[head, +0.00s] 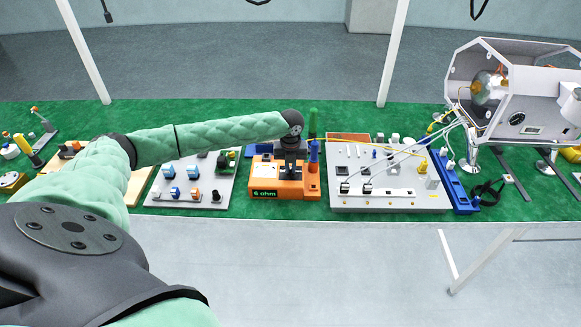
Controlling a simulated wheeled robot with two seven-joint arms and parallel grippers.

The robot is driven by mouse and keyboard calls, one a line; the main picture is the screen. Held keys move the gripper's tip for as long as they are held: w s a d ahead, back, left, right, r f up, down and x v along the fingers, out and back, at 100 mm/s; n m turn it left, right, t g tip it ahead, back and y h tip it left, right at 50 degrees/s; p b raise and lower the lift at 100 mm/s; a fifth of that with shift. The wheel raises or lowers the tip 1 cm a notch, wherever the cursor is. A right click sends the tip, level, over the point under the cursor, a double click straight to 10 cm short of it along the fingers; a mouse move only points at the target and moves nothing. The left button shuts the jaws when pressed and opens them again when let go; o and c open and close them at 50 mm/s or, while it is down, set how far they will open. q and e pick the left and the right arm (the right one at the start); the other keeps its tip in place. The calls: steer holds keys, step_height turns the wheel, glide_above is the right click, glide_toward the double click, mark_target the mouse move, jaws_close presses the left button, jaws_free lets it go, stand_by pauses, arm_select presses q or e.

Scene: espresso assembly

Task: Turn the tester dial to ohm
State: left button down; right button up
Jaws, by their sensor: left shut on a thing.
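The orange tester (289,185) stands on the green bench mat in the middle of the head view. Its front display reads "6 ohm" in green on black. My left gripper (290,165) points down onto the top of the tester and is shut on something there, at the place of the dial. The dial itself is hidden under the gripper, so its pointer cannot be seen. A blue probe (314,152) stands upright at the tester's right side, with a green upright piece behind it. My right gripper is not in view.
A grey board with blue and orange parts (207,202) lies left of the tester. A light panel with white cables (345,203) lies to its right. The open machine housing (528,60) stands far right.

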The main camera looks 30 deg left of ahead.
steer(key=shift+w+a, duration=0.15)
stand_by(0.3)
arm_select(q)
steer(key=c, duration=1.5)
jaws_free()
steer(key=shift+r, duration=0.15)
